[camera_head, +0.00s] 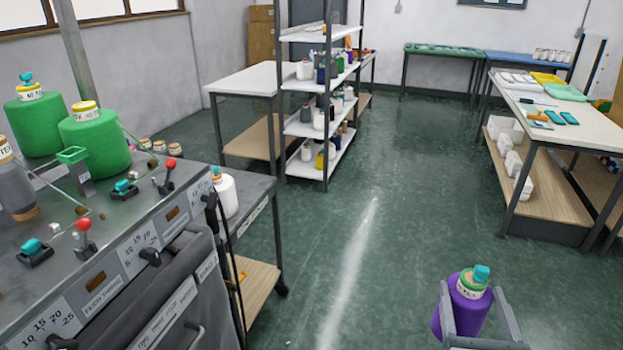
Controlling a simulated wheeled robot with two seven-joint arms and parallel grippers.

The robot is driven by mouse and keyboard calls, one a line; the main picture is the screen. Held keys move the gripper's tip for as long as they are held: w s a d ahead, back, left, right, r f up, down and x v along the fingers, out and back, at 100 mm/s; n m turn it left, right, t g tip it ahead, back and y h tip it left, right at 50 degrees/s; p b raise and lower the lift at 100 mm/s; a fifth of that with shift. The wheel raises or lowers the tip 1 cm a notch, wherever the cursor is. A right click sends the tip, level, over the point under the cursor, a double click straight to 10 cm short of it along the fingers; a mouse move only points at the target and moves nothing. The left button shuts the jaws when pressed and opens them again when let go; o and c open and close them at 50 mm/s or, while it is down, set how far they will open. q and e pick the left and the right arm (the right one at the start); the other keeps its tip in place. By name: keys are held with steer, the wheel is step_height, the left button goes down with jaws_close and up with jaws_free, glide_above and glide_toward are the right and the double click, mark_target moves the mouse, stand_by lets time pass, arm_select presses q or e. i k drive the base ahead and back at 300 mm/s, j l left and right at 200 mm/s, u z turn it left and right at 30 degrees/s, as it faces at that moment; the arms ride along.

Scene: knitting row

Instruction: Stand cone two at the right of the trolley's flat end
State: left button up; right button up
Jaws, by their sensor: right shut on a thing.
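A purple yarn cone (460,313) with a cream label band and a teal tip is in my right gripper (470,290) at the lower right. The gripper's two grey fingers are shut on either side of it, and it is held over open floor. Its label number is not readable. A dark-topped trolley (256,191) with a caster stands at the left beside the machine. A white cone (225,193) stands upright on its top, partly hidden by the machine's edge. The right part of the trolley top is bare. My left gripper is out of view.
The grey knitting machine (130,218), with red-knobbed levers and two green cones (95,142), fills the left. A shelf rack (318,128) with several cones stands behind. A worktable (560,125) is at the right. Green floor (375,255) between them is clear.

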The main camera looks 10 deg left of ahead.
mark_target(239, 187)
steer(key=i+l+u, duration=0.1)
steer(key=i, duration=0.45)
steer(key=i+l+u, duration=0.1)
steer(key=i, duration=0.5)
steer(key=i+l+u, duration=0.2)
steer(key=i+u, duration=0.15)
steer(key=u, duration=0.15)
steer(key=i+l+u, duration=0.3)
steer(key=u, duration=0.2)
steer(key=i+l+u, duration=0.3)
steer(key=l+u, duration=0.2)
steer(key=i+l+u, duration=0.15)
steer(key=l+u, duration=0.8)
steer(key=i+l, duration=0.05)
steer(key=l, duration=0.05)
